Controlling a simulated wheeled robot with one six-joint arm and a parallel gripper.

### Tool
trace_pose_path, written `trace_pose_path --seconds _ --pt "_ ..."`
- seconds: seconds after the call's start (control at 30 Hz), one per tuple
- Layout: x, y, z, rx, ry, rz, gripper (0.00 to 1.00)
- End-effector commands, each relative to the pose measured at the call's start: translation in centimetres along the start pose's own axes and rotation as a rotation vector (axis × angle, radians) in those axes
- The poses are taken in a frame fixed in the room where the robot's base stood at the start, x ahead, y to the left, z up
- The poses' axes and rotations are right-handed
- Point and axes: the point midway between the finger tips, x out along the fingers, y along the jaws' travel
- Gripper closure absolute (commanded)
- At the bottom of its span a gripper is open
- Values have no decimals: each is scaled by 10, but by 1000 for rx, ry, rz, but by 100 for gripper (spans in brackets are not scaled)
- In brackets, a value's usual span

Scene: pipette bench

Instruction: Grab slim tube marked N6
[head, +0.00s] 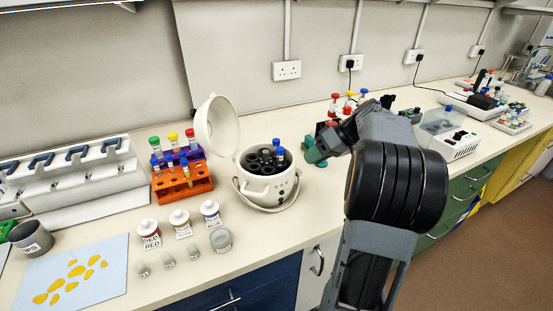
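No label reading N6 can be made out in the head view. Slim capped tubes with green, yellow and red caps (173,141) stand in an orange and purple rack (184,183) at left. A blue-capped tube (278,149) stands upright in the round white centrifuge (268,182), whose lid is open. More tubes with red, white and blue caps (350,100) stand behind my arm, partly hidden. My gripper (326,143) is right of the centrifuge, apart from it, pointing left. Its fingertips are too small and unclear to tell whether it is open.
Red, white and blue-labelled bottles (182,223) and small weights stand in front of the rack. A white pipette stand (75,178) and a blue sheet with yellow pieces (72,276) are at left. A clear-lidded box (461,147) is right of my arm.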

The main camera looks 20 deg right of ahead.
Motion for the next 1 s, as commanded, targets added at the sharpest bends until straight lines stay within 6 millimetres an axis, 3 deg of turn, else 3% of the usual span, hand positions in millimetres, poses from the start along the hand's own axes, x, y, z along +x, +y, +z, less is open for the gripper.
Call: trace_pose_path --seconds 0.2,0.43,0.57,0.8,1.0 --pt "-41 0 -30 -496 201 -153 68" --pt "-64 -5 -42 -792 332 -198 68" --pt "-55 -11 -47 -847 356 -206 68" --pt "-16 -26 -57 -854 358 -206 68" --pt "4 -32 -62 -851 358 -205 68"
